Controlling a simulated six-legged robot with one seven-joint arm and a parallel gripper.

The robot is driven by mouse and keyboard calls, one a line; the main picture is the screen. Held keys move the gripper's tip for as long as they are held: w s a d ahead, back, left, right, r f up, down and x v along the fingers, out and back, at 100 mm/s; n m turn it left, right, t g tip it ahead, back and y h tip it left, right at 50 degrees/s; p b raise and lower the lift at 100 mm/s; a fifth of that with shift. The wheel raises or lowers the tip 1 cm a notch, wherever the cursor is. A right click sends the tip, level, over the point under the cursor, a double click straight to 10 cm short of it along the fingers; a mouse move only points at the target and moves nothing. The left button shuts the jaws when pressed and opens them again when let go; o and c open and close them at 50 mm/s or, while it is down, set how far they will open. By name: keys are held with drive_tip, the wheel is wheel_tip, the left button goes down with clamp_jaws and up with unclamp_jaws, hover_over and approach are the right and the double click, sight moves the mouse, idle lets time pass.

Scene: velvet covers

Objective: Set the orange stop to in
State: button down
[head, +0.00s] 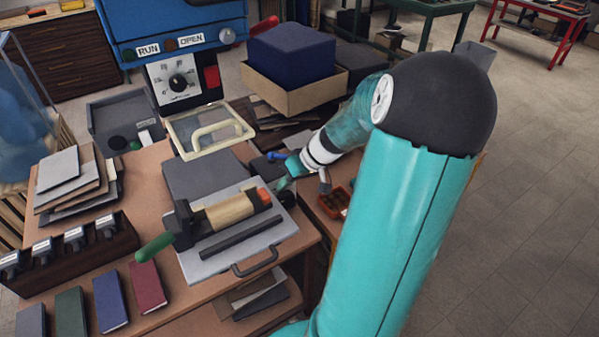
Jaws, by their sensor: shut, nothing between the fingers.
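The orange stop (264,196) is a small orange block at the right end of a wooden roller (230,211) on a grey hand device (190,262). My gripper (286,185) is at the end of my teal arm, just right of and slightly behind the orange stop. Its fingers look shut and hold nothing. Whether they touch the stop cannot be told from this angle. How far in or out the stop sits is not clear either.
The device has a green handle (154,247) at its left and a dark front handle (255,262). A clear-lidded tray (176,139), a cardboard box with blue velvet (310,97) and a red bin (335,203) stand around it. Several coloured books lie front left.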

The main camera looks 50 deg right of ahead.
sight(263, 194)
drive_tip(key=shift+w+a, duration=0.25)
drive_tip(key=shift+a, duration=1)
drive_tip(key=shift+w+a, duration=0.25)
drive_tip(key=shift+a, duration=0.5)
drive_tip(key=shift+w+a, duration=0.25)
drive_tip(key=shift+a, duration=0.5)
